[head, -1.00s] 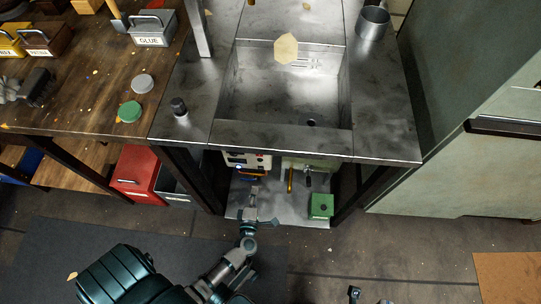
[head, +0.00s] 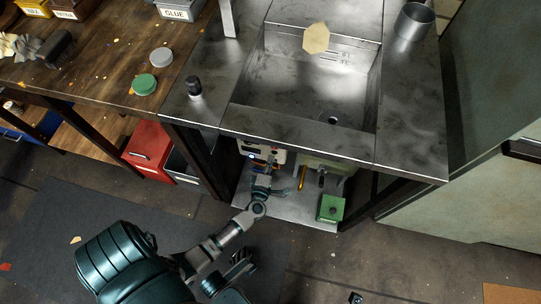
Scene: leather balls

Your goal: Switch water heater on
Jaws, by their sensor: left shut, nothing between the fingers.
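The water heater appears to be the pale box with small knobs and a blue light (head: 262,152) under the sink, partly hidden by the counter edge and my arm. My left gripper (head: 265,182) is shut and empty under the counter, just below and in front of the box's face. I cannot tell whether it touches the box. Which knob is the switch is too small to tell.
The steel sink counter (head: 290,132) overhangs the space. A yellow-handled pipe (head: 302,178) and a green box (head: 331,208) stand right of my gripper. A dark counter leg (head: 196,162) and red bin (head: 148,149) are left. The floor in front is mostly clear.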

